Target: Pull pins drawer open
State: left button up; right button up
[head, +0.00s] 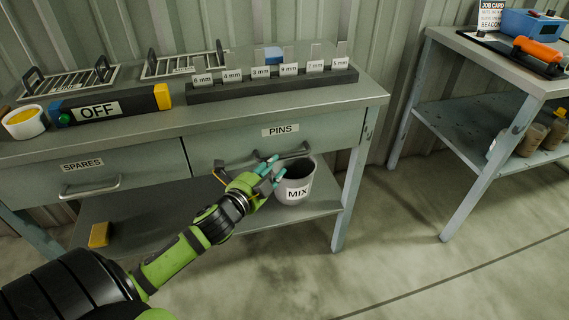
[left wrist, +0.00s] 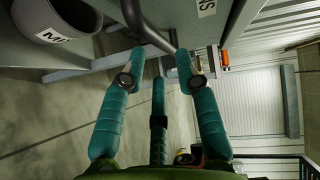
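The pins drawer (head: 230,150) is the right-hand grey drawer under the workbench top, with a "PINS" label (head: 280,130). Its front looks about level with the bench frame. Its grey bar handle (head: 297,152) is partly hidden behind my left gripper (head: 269,170). My left gripper has teal fingers and a green arm. In the left wrist view the fingers (left wrist: 160,58) are spread apart, and the handle (left wrist: 150,28) runs across just beyond and between the fingertips. I cannot tell whether they touch it. My right gripper is in neither view.
The spares drawer (head: 60,180) is to the left. A grey "MIX" bucket (head: 295,187) stands on the lower shelf, close below the gripper. A yellow block (head: 99,235) lies on that shelf. A second table (head: 545,82) stands at right; the floor between is clear.

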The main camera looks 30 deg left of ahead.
aim_at(285, 158)
pick_arm(q)
jog(key=w, duration=0.4)
jog(key=w+f, duration=0.1)
jog(key=w, duration=0.1)
jog(key=shift+w+a+b, duration=0.2)
jog(key=shift+b, duration=0.1)
jog(key=shift+c, duration=0.4)
grip_shut()
